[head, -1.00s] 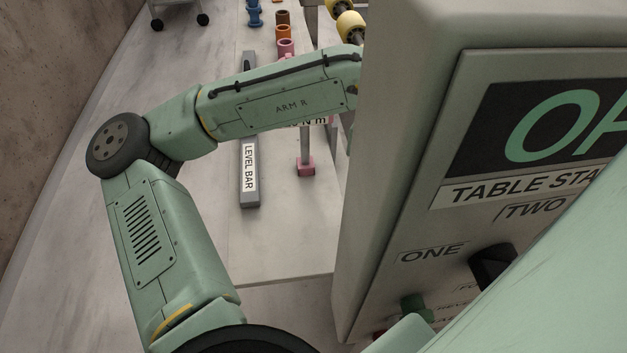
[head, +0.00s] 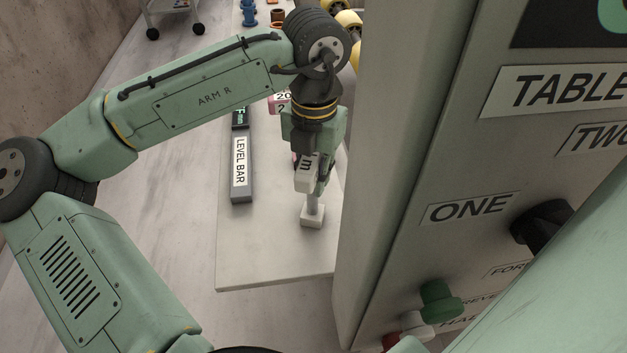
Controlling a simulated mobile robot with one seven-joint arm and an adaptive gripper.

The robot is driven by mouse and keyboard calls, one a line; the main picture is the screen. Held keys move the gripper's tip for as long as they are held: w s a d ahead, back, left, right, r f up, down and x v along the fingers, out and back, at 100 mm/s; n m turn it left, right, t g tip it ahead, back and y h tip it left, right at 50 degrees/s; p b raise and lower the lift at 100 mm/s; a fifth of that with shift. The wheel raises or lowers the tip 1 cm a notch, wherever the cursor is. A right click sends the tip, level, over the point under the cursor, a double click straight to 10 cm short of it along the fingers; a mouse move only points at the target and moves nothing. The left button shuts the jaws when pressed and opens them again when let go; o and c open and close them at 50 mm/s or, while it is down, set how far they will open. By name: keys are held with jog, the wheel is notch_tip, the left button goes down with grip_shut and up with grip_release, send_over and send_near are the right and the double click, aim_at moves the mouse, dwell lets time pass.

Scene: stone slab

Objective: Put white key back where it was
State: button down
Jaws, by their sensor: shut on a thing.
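My gripper (head: 314,172) points down over the pale slab (head: 270,262) and is shut on the white key (head: 312,215). The key has a white head with dark lettering between the fingers, a thin stem and a white block at its lower end. The key hangs upright near the slab's right side, to the right of the level bar. I cannot tell whether its lower end touches the slab. A pink piece with a number label (head: 283,98) shows behind my gripper, mostly hidden.
The grey level bar (head: 242,190) lies left of the key. A large cabinet with knobs (head: 400,170) stands close on the right. The slab's front is clear.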

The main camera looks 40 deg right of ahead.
jog(key=c, duration=1.5)
grip_release()
